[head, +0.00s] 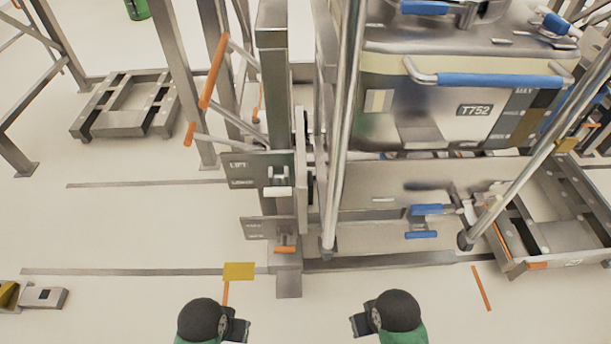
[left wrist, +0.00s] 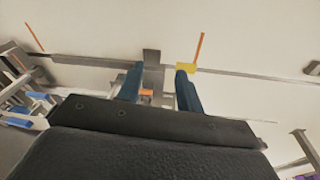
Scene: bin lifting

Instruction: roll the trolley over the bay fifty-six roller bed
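A metal bin (head: 430,122) labelled T752, with a blue-gripped handle (head: 500,80), sits in a steel frame with two slanting poles. I cannot tell whether this frame is the trolley. Blue pedals (head: 430,210) show low on it. No bay fifty-six label is readable, and I cannot identify the roller bed. My left gripper (head: 240,328) is empty, low in front of the lift post; in the left wrist view its blue fingers (left wrist: 160,90) stand apart. My right gripper (head: 358,324) is apart from the frame; its fingers are hardly visible.
A steel lift post (head: 274,100) with orange levers (head: 213,72) stands left of the bin. Low metal frames lie at left (head: 88,122) and right (head: 560,240). A yellow plate (head: 239,271) is by the floor rail (head: 120,271). The near floor is mostly clear.

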